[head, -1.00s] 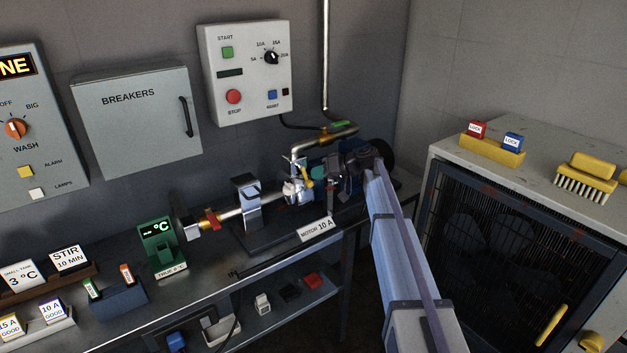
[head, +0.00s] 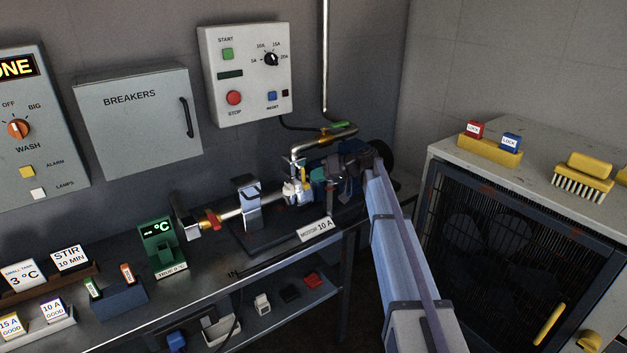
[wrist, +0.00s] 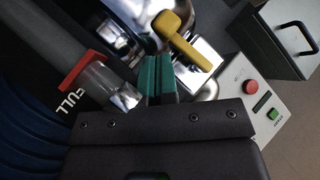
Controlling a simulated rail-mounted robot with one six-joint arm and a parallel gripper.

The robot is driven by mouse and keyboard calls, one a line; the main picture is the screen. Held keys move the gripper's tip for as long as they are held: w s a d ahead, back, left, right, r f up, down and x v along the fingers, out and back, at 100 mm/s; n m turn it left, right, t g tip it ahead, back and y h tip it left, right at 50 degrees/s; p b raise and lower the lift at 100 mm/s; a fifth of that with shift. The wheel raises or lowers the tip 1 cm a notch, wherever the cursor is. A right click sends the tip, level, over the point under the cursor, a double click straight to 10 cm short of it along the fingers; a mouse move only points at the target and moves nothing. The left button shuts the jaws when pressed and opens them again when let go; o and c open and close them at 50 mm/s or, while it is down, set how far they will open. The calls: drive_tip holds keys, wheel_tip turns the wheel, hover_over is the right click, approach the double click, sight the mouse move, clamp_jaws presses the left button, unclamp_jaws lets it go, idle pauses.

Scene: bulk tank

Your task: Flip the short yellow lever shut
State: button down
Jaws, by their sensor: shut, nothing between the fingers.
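The short yellow lever (wrist: 183,42) shows in the wrist view, its thick rounded end at upper left and its bar slanting down to the right over shiny metal fittings. In the head view a little of the yellow lever (head: 307,187) shows on the pump's metal fitting, small and partly hard to make out. My gripper (wrist: 160,62) has its teal fingers together, with nothing between them. The fingertips are close beside the lever in the picture; I cannot tell whether they touch it. In the head view my gripper (head: 317,174) is just right of the pump fitting.
A clear tube with a red collar (wrist: 84,70) is left of my fingers. The motor panel (head: 247,75) is on the wall behind. A pipe with a green handle (head: 338,125) rises behind my gripper. A caged cabinet (head: 500,235) stands at the right.

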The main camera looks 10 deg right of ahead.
drive_tip(key=w, duration=0.3)
drive_tip(key=shift+a+r, duration=0.15)
drive_tip(key=shift+a, duration=0.2)
